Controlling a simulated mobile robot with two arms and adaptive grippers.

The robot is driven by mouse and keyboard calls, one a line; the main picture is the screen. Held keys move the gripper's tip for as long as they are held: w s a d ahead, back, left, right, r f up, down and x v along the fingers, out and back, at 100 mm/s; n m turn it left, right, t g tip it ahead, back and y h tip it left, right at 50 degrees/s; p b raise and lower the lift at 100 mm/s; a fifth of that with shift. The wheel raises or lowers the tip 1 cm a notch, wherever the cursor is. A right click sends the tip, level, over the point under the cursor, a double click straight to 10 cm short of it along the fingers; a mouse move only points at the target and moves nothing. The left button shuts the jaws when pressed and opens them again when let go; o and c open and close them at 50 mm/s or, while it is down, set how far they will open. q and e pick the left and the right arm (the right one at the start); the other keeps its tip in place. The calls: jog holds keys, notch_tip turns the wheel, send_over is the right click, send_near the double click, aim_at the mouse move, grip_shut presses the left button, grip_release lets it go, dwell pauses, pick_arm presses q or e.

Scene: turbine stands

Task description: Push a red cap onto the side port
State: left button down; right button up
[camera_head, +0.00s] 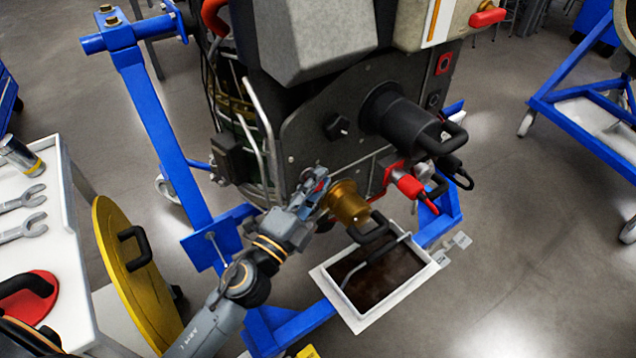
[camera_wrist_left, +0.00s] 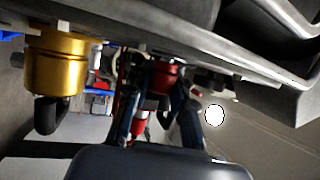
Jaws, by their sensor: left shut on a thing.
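My left gripper (camera_head: 316,186) reaches in against the lower side of the dark turbine housing (camera_head: 330,140). It is just left of a gold cylindrical fitting (camera_head: 347,204). In the left wrist view, its two fingers (camera_wrist_left: 160,115) stand on both sides of a small red cap (camera_wrist_left: 166,78), and the gripper is shut on it. The cap lies close under the housing's edge, with the gold fitting (camera_wrist_left: 55,65) to its left. The side port itself is hidden, so I cannot tell whether the cap touches it. My right gripper is not in view.
A red-handled plug (camera_head: 408,185) sticks out right of the gold fitting. A white drip tray (camera_head: 385,275) with dark liquid lies below. A blue stand (camera_head: 150,120) frames the housing. A yellow disc (camera_head: 130,270) and a white tool cart (camera_head: 55,230) are at left. Open floor lies to the right.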

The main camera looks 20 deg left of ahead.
pick_arm(q)
jog(key=shift+w+a+r, duration=0.2)
jog(key=shift+a+r, duration=0.05)
jog(key=shift+a, duration=0.15)
jog(key=c, duration=1.4)
grip_release()
jog(key=o, duration=0.3)
jog(key=shift+w+a+f, duration=0.1)
jog(key=shift+w+f, duration=0.05)
jog(key=shift+o, duration=0.2)
jog(key=shift+o, duration=0.7)
jog(key=shift+f, duration=0.1)
